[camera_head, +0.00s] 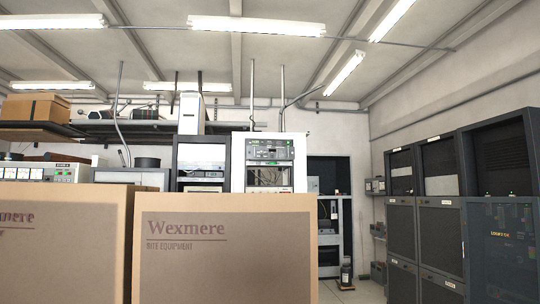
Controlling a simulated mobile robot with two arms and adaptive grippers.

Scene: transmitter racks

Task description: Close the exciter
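No unit in view can be surely told as the exciter. A white rack (297,161) stands mid-picture, beyond the cardboard boxes, with a grey panel (268,149) of small dials and lights near its top. Below that panel is an opening (268,176) with what look like cables or parts inside. Whether anything there is pulled out is too small to tell. The lower part of this rack is hidden behind a box. Neither of my grippers is in view.
Two large cardboard boxes, one at left (65,250) and one marked Wexmere (225,265), block the near left and centre. Dark racks (440,235) line the right side. Some floor (352,291) shows between the Wexmere box and these racks. A small dark bottle-like object (346,272) stands there.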

